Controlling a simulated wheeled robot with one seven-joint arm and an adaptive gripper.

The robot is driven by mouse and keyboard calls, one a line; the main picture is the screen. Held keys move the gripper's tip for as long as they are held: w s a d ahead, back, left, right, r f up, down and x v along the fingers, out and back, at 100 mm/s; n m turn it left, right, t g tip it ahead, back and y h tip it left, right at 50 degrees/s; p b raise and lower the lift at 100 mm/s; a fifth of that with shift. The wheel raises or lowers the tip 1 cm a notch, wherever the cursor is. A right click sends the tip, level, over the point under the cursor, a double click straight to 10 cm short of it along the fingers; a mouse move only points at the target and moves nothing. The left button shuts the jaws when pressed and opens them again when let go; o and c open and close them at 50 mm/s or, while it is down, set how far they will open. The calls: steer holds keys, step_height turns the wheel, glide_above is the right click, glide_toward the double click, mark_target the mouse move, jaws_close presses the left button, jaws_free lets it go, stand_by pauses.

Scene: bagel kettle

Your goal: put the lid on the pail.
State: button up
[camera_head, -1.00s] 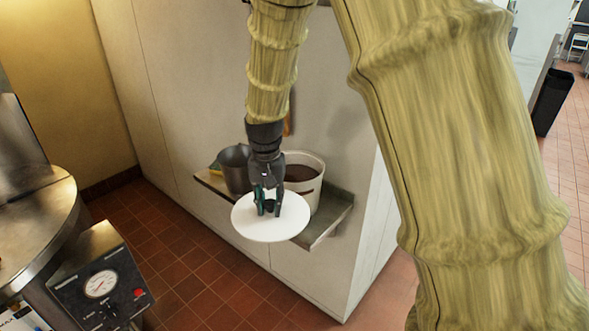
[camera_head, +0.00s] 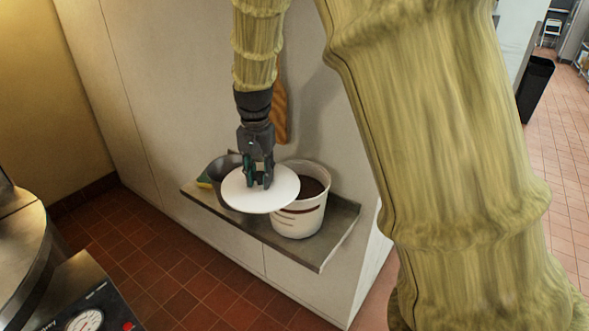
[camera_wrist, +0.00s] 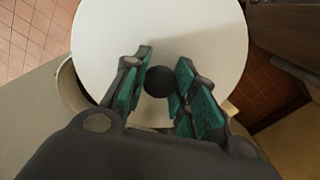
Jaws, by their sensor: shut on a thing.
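The lid is a round white disc (camera_head: 245,197) with a dark knob (camera_wrist: 158,81) at its middle, seen in the wrist view. My gripper (camera_head: 259,181) is shut on the knob and holds the lid roughly level. The pail (camera_head: 298,219) is white with dark contents (camera_head: 311,187) and stands on a metal wall shelf. In the head view the lid is left of the pail's opening and overlaps its left rim. In the wrist view, part of a pale round rim (camera_wrist: 70,88) shows beneath the lid's left edge.
A grey metal pot (camera_head: 222,167) stands left of the pail on the shelf (camera_head: 336,228), partly hidden by the lid. A yellow-green item (camera_head: 204,181) lies by it. A wooden board (camera_head: 280,113) hangs on the wall behind. A steel machine with a gauge (camera_head: 86,321) is at lower left.

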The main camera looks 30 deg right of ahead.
steer(key=w+d+f+p, duration=0.1)
steer(key=d+f+p, duration=0.1)
steer(key=d, duration=0.4)
steer(key=w+d+f+p, duration=0.2)
steer(key=d+p, duration=0.2)
steer(key=d, duration=0.3)
steer(key=shift+d+f, duration=0.2)
steer(key=shift+f, duration=0.15)
steer(key=shift+f, duration=0.15)
steer(key=o, duration=1)
steer(key=shift+o, duration=0.2)
